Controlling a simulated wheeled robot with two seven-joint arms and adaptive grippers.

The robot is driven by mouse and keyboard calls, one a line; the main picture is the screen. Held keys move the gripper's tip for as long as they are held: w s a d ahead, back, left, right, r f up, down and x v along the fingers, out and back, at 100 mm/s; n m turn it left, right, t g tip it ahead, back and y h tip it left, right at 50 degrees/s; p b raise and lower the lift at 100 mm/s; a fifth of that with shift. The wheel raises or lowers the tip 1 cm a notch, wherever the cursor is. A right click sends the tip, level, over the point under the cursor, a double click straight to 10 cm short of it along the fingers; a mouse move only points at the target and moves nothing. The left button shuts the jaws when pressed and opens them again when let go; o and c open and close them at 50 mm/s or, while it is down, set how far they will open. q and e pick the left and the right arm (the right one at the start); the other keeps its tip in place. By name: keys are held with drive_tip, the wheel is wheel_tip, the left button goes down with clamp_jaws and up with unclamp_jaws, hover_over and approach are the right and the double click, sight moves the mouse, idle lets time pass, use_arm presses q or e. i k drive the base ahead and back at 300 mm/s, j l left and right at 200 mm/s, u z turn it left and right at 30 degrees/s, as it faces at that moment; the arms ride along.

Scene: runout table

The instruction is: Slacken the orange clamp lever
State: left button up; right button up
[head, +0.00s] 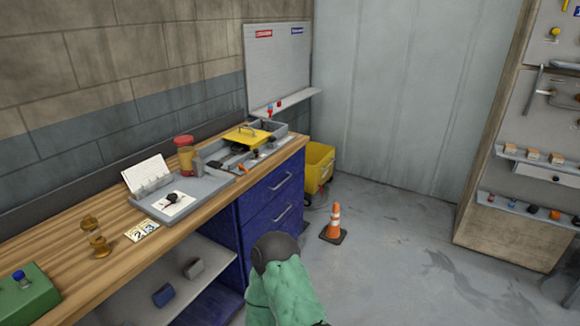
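I cannot make out an orange clamp lever for certain in the head view. A grey tray (175,205) on the wooden bench (60,248) holds a white sheet with a small dark round part on it. Behind it, a grey unit (222,152) carries a yellow piece with a handle (247,134) and several small dark and reddish parts, too small to tell apart. A green-sleeved link of my own arm with a dark round joint rises at the bottom centre. Neither gripper shows.
Brass-coloured knobs (99,246), a patterned card (141,231), a green box (27,294) and a red-and-yellow jar (185,154) stand on the bench. An orange cone (334,222) and a yellow bin (319,163) stand on the floor. Open floor lies right, before a pegboard rack (520,190).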

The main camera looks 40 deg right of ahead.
sight(241, 168)
drive_tip(key=z, duration=1.05)
